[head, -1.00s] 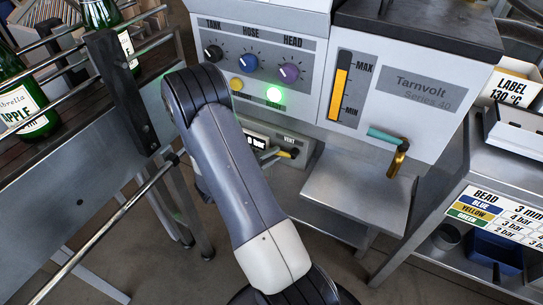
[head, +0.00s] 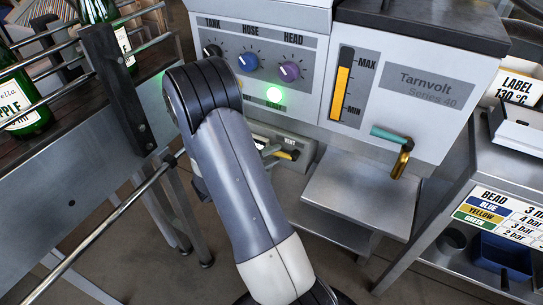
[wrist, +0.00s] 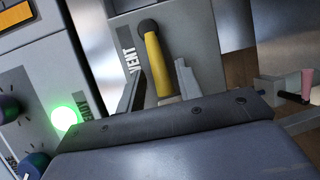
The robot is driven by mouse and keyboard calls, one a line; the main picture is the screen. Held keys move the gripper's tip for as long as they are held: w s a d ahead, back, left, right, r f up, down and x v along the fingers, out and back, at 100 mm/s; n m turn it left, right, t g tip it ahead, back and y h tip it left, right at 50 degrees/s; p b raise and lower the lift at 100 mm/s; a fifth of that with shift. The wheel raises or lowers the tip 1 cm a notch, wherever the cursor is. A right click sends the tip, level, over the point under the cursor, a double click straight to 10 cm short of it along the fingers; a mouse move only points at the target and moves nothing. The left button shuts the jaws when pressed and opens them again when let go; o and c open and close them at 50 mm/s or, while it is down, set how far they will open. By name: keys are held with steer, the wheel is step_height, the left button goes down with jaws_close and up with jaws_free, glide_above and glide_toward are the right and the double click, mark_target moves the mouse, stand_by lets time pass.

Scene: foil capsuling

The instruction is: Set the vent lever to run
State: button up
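The vent lever (wrist: 157,62) has a yellow grip and a dark pivot. It stands on a grey panel beside the word VENT in the wrist view. It also shows in the head view (head: 287,155), low on the machine front, pointing left from its pivot. My gripper (wrist: 161,82) is open in the wrist view, with one finger on each side of the yellow grip's free end. I cannot tell whether either finger touches it. In the head view my arm hides most of the gripper. No "run" marking is readable.
A green lamp (head: 274,94) glows on the machine under the blue knob (head: 249,62) and purple knob (head: 289,71). A steel shelf (head: 355,200) juts out right of the lever. A railed conveyor with green bottles (head: 28,110) stands left. A bead chart (head: 497,215) hangs right.

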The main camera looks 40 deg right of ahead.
steer(key=shift+o, duration=0.2)
steer(key=shift+a, duration=0.15)
steer(key=a+r, duration=0.1)
steer(key=a, duration=0.9)
steer(key=shift+a+r+p, duration=0.2)
steer(key=shift+a+p, duration=0.05)
steer(key=shift+p, duration=0.05)
steer(key=shift+d, duration=0.15)
steer(key=d, duration=0.3)
steer(key=d+f, duration=0.1)
steer(key=d, duration=0.6)
steer(key=shift+d+f, duration=0.2)
steer(key=shift+d, duration=0.1)
steer(key=shift+f, duration=0.15)
steer(key=shift+b, duration=0.35)
